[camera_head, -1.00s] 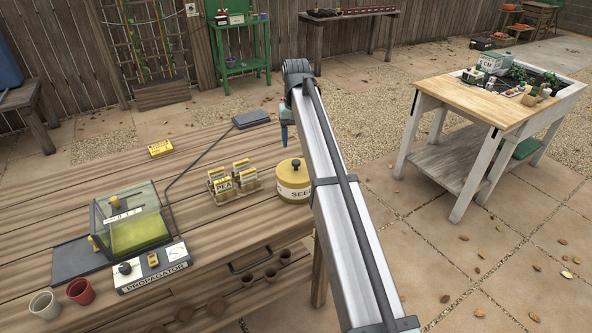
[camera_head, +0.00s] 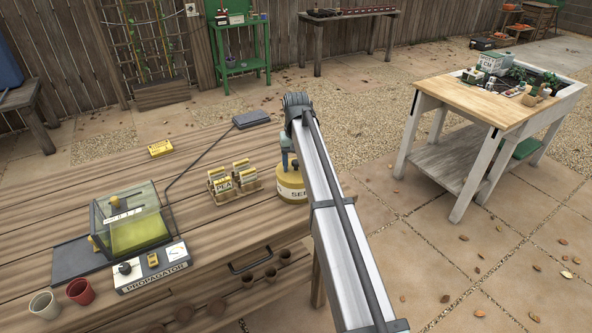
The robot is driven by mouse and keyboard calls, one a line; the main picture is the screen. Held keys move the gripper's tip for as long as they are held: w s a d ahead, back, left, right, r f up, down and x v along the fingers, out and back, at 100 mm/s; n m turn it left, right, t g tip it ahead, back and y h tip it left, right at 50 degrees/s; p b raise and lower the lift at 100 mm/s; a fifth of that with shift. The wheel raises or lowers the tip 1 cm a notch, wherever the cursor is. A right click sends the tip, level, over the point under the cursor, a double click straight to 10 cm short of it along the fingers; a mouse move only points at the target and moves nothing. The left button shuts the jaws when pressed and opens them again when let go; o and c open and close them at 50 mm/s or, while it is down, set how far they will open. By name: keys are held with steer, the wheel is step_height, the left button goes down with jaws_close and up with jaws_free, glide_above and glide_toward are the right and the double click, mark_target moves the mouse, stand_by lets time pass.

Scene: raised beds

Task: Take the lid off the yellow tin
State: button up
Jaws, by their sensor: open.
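The yellow tin (camera_head: 291,196) stands on the wooden bench near its right end, with a pale band lettered "SEE…"; my arm covers its right part. Its yellow lid (camera_head: 282,180) is on the tin. My gripper (camera_head: 289,166) points down right over the lid, its blue fingers at the place of the lid's knob. The jaws are open. The knob is hidden behind the fingers, and I cannot tell whether they touch it.
A rack of seed packets (camera_head: 233,182) stands close left of the tin. The propagator (camera_head: 135,225) with its clear cover is farther left. A yellow packet (camera_head: 160,148) and a dark flat box (camera_head: 251,119) lie toward the back. Two pots stand at front left.

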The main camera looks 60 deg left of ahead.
steer(key=c, duration=1.1)
